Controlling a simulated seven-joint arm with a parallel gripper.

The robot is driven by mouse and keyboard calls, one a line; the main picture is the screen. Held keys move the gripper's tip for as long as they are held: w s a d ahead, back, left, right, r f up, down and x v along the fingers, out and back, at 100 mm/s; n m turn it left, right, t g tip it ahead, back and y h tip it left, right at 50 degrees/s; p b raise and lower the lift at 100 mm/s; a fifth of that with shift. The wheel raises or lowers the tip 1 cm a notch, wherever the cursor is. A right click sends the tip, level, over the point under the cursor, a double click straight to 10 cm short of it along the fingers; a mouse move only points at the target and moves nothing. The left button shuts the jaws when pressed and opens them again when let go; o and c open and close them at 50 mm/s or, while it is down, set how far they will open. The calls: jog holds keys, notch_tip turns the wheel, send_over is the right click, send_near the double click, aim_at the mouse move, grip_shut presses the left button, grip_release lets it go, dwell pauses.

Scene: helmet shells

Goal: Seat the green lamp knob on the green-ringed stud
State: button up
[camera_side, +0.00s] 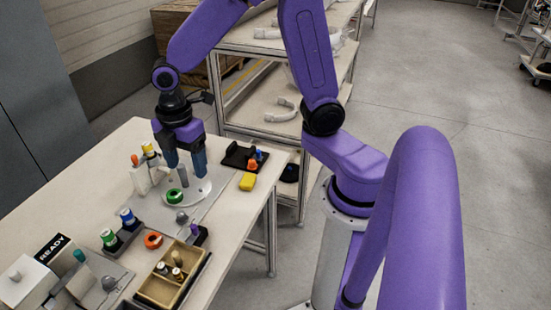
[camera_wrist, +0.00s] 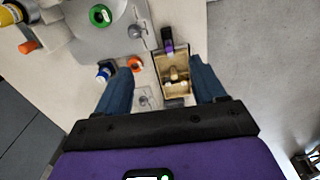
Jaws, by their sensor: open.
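A pale knob with a green top (camera_side: 108,238) stands in a dark holder at the near left of the table, beside a blue-topped one. It looks like the green lamp knob; in the wrist view I cannot make it out. The green ring (camera_side: 175,196) lies on the grey plate, and it also shows at the top of the wrist view (camera_wrist: 100,15). My gripper (camera_side: 186,173) points down above the far part of the plate, behind the ring. Its blue fingers (camera_wrist: 161,88) are apart with nothing held. A grey post shows between them in the side view; its depth is unclear.
A blue-topped knob (camera_side: 127,217), an orange ring (camera_side: 152,240) and a tan tray (camera_side: 144,293) with several small parts are near. Upright yellow-topped (camera_side: 148,148) and orange-topped parts stand left of my gripper. A yellow block (camera_side: 247,182) lies at the right edge.

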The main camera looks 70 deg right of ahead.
jog(key=s+d+r+m, duration=0.1)
jog(key=s+m, duration=0.1)
jog(key=s, duration=0.8)
jog(key=s+d+r+m, duration=0.2)
jog(key=s+m, duration=0.1)
jog(key=s, duration=0.6)
jog(key=shift+s+d+r, duration=0.25)
jog(key=shift+s, duration=0.1)
jog(key=shift+c, duration=0.4)
